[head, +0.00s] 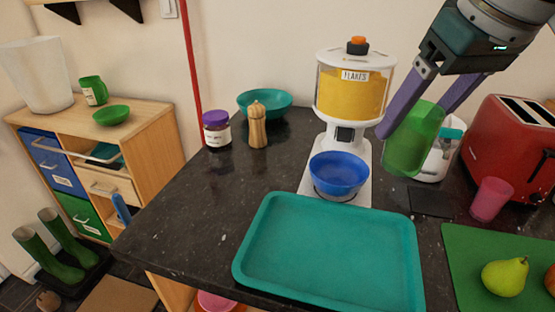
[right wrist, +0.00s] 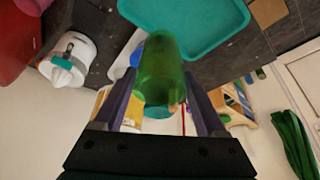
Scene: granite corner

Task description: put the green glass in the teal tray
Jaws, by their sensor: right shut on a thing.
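The green glass (head: 415,139) is see-through and is held in the air by my right gripper (head: 412,112), whose purple fingers are shut on it. The glass is slightly tilted, behind and to the right of the teal tray, above the counter. In the right wrist view the glass (right wrist: 162,70) sits between the two fingers of the gripper (right wrist: 160,95). The teal tray (head: 330,208) lies empty on the dark counter at the front middle. Its edge also shows in the right wrist view (right wrist: 190,25). My left gripper is not in view.
A blue bowl (head: 339,172) sits under the flakes dispenser (head: 350,95), just behind the tray. A red toaster (head: 510,140), a pink glass (head: 490,199) and a green mat (head: 460,262) with a pear (head: 505,276) are at the right. The counter left of the tray is clear.

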